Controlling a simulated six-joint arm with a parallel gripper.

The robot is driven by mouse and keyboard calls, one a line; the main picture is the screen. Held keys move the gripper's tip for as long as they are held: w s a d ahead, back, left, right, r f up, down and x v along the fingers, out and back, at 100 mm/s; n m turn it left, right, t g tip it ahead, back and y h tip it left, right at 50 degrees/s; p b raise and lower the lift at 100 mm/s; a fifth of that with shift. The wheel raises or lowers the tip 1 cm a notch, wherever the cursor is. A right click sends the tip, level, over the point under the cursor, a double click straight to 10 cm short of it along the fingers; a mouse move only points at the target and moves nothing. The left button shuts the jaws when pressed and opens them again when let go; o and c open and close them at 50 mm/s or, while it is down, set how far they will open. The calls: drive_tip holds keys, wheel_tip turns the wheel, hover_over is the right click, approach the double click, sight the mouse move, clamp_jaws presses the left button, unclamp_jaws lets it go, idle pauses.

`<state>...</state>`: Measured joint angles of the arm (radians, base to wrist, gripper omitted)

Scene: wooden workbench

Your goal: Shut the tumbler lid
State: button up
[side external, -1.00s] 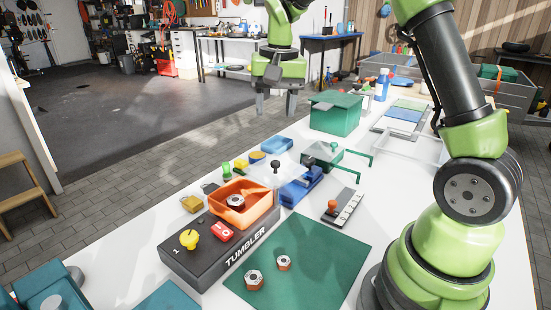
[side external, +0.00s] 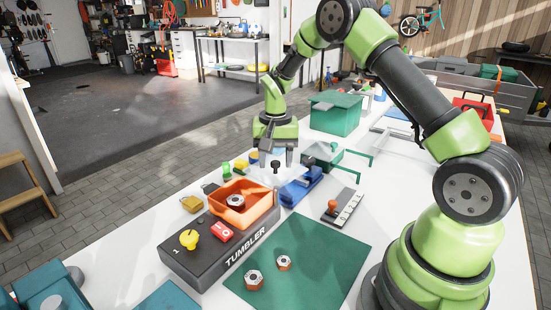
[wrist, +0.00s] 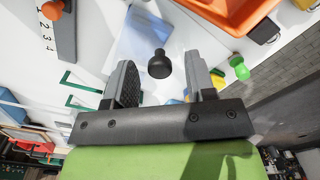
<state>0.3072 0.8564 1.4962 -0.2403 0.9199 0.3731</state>
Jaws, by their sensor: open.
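The tumbler (side external: 215,250) is a dark box labelled TUMBLER, with an orange open-topped tub (side external: 262,205), a yellow knob (side external: 189,239) and a red switch (side external: 222,231). A hex nut (side external: 236,201) lies in the tub. The clear lid (side external: 262,176) stands open at the tub's far right side, with a black knob (side external: 276,164) on it. The wrist view also shows the clear lid (wrist: 140,38) and black knob (wrist: 160,66). My gripper (side external: 276,158) is open, pointing down at the knob. In the wrist view the knob appears between the fingers; contact cannot be told.
A blue device (side external: 301,188) stands close right of the lid. A green-framed holder (side external: 325,155) and green box (side external: 336,113) are behind. Small coloured items, including a green one (side external: 227,170), stand left. Two nuts lie on the green mat (side external: 310,250).

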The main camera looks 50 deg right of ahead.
clamp_jaws()
